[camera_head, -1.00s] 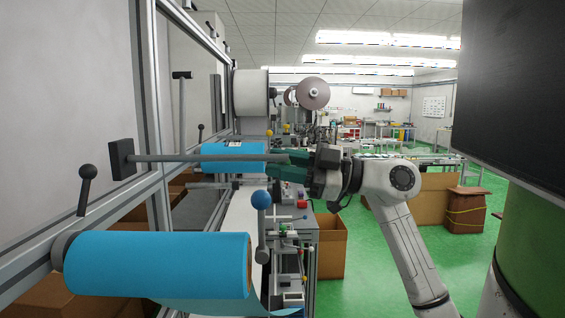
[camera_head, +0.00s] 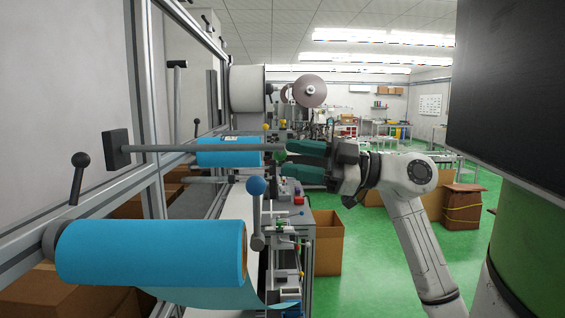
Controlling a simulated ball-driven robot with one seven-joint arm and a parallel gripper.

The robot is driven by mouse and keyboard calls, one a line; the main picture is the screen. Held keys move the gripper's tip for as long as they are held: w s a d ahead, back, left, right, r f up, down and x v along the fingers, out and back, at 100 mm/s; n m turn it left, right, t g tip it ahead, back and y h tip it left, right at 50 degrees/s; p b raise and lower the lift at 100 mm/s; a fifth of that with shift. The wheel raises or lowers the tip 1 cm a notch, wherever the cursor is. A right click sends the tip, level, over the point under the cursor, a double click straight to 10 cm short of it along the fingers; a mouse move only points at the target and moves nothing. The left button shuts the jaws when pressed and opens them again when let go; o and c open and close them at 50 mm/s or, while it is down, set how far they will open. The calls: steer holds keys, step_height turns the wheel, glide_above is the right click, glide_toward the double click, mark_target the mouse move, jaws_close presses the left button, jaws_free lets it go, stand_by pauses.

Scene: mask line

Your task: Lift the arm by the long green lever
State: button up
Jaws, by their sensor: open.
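A long grey bar (camera_head: 200,148) runs level from a dark square block (camera_head: 117,150) on the frame at the left. Its right end meets the outline of my upper fingertip; I cannot tell whether they touch. I see no clearly green long lever; a small bright green patch shows between my fingertips, and I cannot tell what it belongs to. My gripper (camera_head: 284,160) is open, with its two teal fingers one above the other, pointing left. Nothing is visibly held.
A large blue roll (camera_head: 150,252) is in front at lower left, with a blue-ball lever (camera_head: 256,212) at its right end. Another blue roll (camera_head: 228,158) is behind the bar. A black-ball lever (camera_head: 79,178) is at left. Cardboard boxes (camera_head: 328,240) stand on the green floor.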

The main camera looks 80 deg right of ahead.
steer(key=b+v, duration=0.1)
steer(key=v, duration=0.6)
steer(key=shift+b, duration=0.4)
steer(key=shift+s+f, duration=0.1)
steer(key=shift+s, duration=0.05)
